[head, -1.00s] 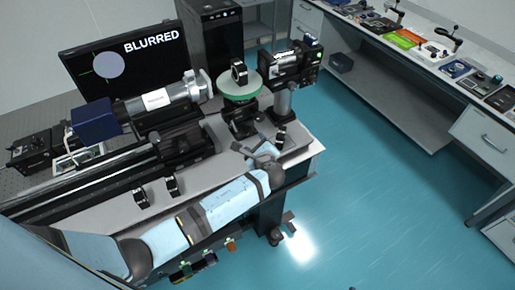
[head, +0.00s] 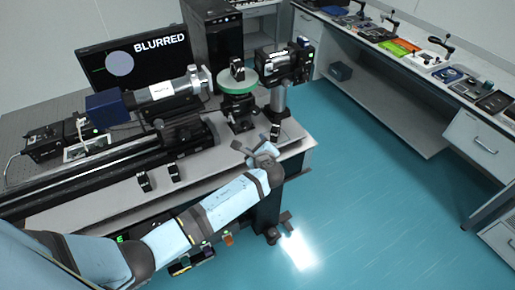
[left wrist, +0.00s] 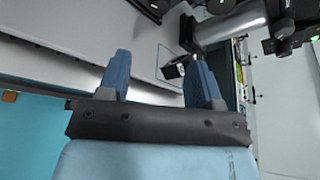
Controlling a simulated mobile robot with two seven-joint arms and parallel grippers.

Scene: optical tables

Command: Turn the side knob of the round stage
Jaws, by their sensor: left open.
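The round stage (head: 239,81) has a green-rimmed disc carrying a black mount, on a black base (head: 238,112) near the table's right end. I cannot make out its side knob clearly. My left gripper (head: 252,149) is open and empty at the table's front edge, below and in front of the stage base and apart from it. In the left wrist view its two blue fingers (left wrist: 158,75) stand wide apart. A small black part (left wrist: 174,69) shows between the fingertips, beyond them, by a silver post (left wrist: 228,28). My right gripper is not in view.
A camera-like device (head: 283,65) on a post stands right of the stage. A silver cylinder (head: 170,92) lies left of it. A small black mount (head: 275,131) stands right of my gripper. The monitor (head: 120,62) reads BLURRED. Open floor lies to the right.

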